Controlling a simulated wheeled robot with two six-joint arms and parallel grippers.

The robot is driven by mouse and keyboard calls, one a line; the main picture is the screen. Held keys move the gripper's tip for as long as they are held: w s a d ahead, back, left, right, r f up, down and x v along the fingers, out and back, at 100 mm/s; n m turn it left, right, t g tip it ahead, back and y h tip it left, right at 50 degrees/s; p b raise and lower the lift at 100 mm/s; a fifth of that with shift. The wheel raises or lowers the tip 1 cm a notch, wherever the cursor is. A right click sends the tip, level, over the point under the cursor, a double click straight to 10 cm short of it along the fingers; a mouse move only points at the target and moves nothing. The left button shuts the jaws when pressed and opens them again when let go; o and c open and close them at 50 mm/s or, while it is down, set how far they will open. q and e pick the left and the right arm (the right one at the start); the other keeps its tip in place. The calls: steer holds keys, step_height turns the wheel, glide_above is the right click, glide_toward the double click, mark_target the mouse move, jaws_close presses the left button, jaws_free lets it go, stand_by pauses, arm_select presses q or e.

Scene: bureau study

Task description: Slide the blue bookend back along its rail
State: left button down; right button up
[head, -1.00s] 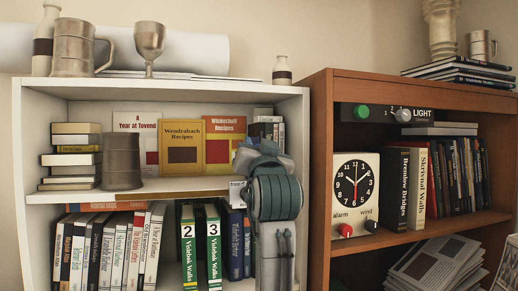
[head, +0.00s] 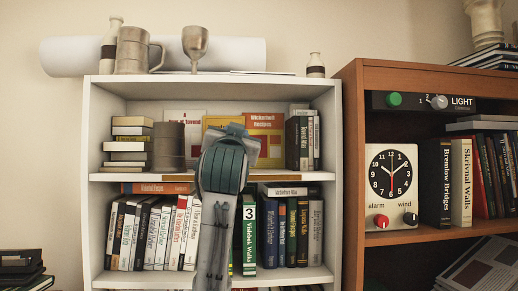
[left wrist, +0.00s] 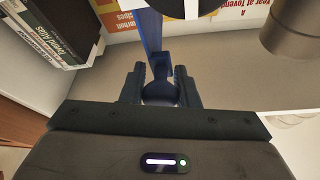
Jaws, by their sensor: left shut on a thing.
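The blue bookend (left wrist: 151,32) shows in the left wrist view as a narrow upright blue strip with a dark blue knob. My left gripper (left wrist: 160,90) is shut on the bookend at its knob, the knob lying between the two dark fingers. In the head view my left arm reaches up to the white bookcase's upper shelf, in front of the recipe books. Its wrist hides the fingers and the bookend there. My right gripper is not in view.
On the upper shelf, a book stack (head: 130,147) and a dark metal mug (head: 169,146) stand left of my arm. Upright books (head: 302,140) stand at the right end. The shelf below holds rows of books. A brown bookcase (head: 353,170) with a clock (head: 391,186) adjoins on the right.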

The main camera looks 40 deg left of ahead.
arm_select(q)
steer(key=s+a+b, duration=0.4)
steer(key=s+a, duration=0.1)
steer(key=s, duration=0.1)
steer(key=shift+s+a, duration=0.25)
steer(key=c, duration=1.1)
jaws_free()
steer(key=shift+c, duration=0.2)
steer(key=shift+o, duration=0.2)
steer(key=shift+d+b, duration=0.1)
steer(key=shift+b, duration=0.2)
